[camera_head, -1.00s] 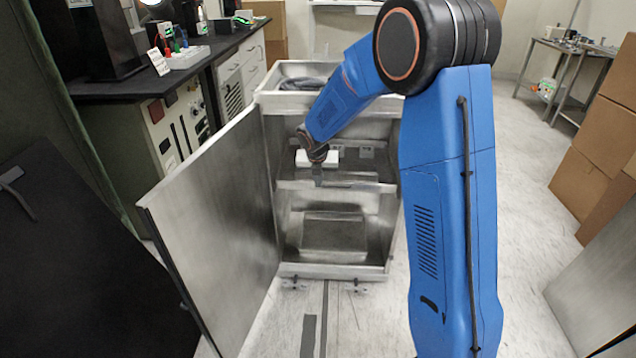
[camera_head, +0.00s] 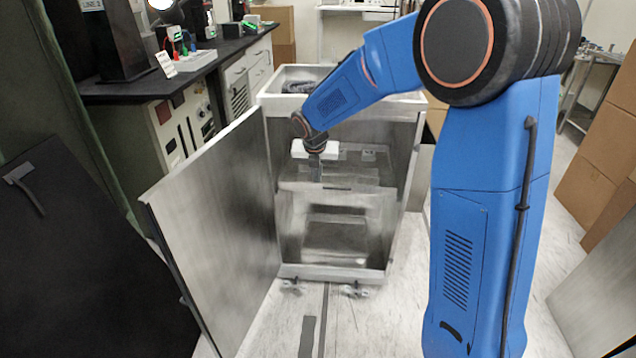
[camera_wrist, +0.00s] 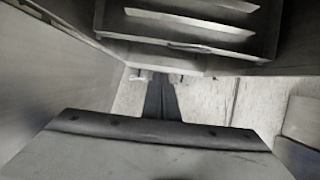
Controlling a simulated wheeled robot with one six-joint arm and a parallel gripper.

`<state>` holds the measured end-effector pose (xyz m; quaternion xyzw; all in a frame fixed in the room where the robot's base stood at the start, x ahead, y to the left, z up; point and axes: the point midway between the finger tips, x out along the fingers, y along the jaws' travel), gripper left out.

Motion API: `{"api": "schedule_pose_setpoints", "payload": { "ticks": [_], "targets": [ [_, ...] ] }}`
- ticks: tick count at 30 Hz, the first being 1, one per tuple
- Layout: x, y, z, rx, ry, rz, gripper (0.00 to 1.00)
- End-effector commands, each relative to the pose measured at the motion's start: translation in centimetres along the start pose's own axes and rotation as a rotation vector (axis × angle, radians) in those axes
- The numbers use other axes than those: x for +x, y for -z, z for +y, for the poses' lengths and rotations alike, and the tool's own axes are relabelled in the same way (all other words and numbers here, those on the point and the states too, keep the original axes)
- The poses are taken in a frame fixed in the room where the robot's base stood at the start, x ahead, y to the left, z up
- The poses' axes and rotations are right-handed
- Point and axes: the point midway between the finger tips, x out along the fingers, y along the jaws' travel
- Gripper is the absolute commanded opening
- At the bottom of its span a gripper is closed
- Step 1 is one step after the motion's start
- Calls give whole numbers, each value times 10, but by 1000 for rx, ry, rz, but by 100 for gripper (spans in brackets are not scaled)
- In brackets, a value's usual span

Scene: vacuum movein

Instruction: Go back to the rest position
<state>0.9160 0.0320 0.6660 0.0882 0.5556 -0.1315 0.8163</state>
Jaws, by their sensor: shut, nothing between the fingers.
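My gripper (camera_head: 316,174) points down at the open front of a grey metal cabinet (camera_head: 332,272), before its upper compartment. It is shut and holds nothing visible. A white block (camera_head: 326,148) shows right behind my wrist; I cannot tell whether it touches it. My blue arm reaches in from the right and hides part of the cabinet's top and right side. In the wrist view, a wide grey edge fills the bottom and the fingertips cannot be made out; the cabinet's shelves (camera_wrist: 195,40) are at the top.
The cabinet door (camera_head: 215,225) stands open to the left. A dark panel (camera_head: 85,270) leans at the far left. A black-topped bench (camera_head: 205,62) is behind it. Cardboard boxes (camera_head: 605,160) stand at the right. Floor (camera_head: 395,310) is clear before the cabinet.

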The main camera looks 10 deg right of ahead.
Motion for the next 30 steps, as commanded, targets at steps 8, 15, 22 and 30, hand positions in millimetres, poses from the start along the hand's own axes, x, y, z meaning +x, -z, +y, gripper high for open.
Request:
{"api": "schedule_pose_setpoints", "payload": {
  "ticks": [8, 15, 22, 30],
  "targets": [
    [-23, 4, -8, 63, -1, -1, 0],
    [-74, 30, -51, 445, -11, -1, 0],
    [-122, 68, -95, 878, -24, 7, 0],
    [-167, 122, -142, 1384, -40, 26, 0]
  ]
}}
